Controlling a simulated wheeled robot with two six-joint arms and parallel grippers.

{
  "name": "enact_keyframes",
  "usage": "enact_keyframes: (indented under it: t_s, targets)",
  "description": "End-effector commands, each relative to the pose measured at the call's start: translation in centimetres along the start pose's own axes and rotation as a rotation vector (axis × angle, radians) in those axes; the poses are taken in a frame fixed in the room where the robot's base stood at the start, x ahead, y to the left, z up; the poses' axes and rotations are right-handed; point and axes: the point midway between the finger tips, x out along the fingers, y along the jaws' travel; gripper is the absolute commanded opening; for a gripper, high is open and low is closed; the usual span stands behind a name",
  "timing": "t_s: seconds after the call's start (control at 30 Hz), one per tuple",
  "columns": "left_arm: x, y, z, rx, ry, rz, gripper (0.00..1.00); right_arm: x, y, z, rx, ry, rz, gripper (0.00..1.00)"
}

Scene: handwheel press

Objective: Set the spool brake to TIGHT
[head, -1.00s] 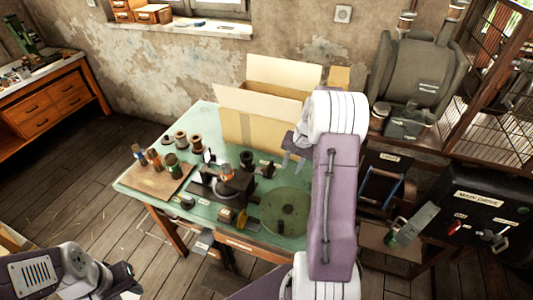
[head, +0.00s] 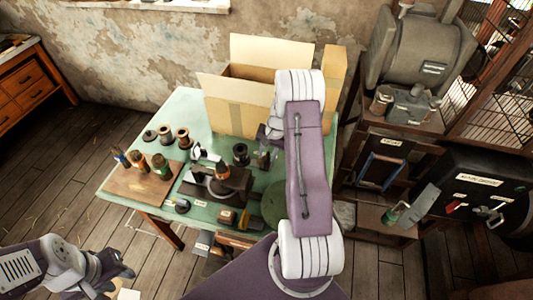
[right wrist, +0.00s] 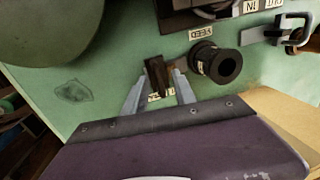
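A small dark brown block on a pale metal piece, seemingly the spool brake lever (right wrist: 157,76), stands beside a black spool (right wrist: 217,64) on the green table. The spool also shows in the head view (head: 240,153). My right gripper (right wrist: 160,82) has its two fingers apart, one on each side of the block; I cannot make out firm contact. A label below the block is mostly hidden, so its setting cannot be read. In the head view my right gripper (head: 264,150) is small beside the spool. My left gripper (head: 122,280) hangs low, off the table; its fingers are unclear.
An open cardboard box (head: 233,112) stands at the table's back. A green round disc (right wrist: 50,25) lies near my right gripper.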

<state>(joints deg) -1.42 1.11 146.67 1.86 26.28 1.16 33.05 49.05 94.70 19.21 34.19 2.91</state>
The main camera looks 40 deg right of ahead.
Motion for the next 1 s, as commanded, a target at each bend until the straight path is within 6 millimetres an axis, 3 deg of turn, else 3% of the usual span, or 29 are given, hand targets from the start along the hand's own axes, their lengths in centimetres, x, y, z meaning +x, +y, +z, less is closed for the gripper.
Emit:
enact_keyframes:
  t_s: [0.3, 0.33, 0.43, 0.47, 1.0]
  targets:
    - [-0.11, 0.0, 0.0, 0.0, 0.0, 0.0, 0.36, 0.73, 0.0, -0.03, 0.0, 0.001, 0.0, 0.33]
    - [-0.11, 0.0, 0.0, 0.0, 0.0, 0.0, 0.36, 0.73, 0.0, -0.03, 0.0, 0.001, 0.0, 0.3]
    - [-0.11, 0.0, 0.0, 0.0, 0.0, 0.0, 0.36, 0.71, 0.0, -0.03, 0.0, 0.001, 0.0, 0.02]
    - [-0.11, 0.0, 0.0, 0.0, 0.0, 0.0, 0.36, 0.71, 0.0, -0.03, 0.0, 0.001, 0.0, 0.0]
    - [-0.11, 0.0, 0.0, 0.0, 0.0, 0.0, 0.36, 0.67, -0.01, -0.07, 0.001, 0.002, 0.0, 0.0]
